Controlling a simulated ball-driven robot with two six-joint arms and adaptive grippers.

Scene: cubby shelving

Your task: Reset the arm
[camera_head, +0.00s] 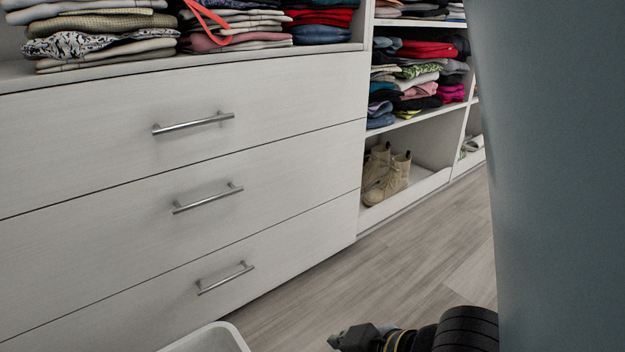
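My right arm comes in low from the right side of the head view. At its end is a small dark part that looks like my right gripper (345,339), held above the wood floor near the bottom edge. It is too small and cut off to tell whether its fingers are open or shut. I see nothing clearly held in it. My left arm and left gripper are not in view.
A white drawer unit (90,140) with bar handles fills the left, its drawers shut. Folded clothes (100,35) lie on top. Cubbies with clothes and tan boots (388,178) stand beyond. A white bin rim (213,338) shows below. A large blue-grey surface (560,180) blocks the right.

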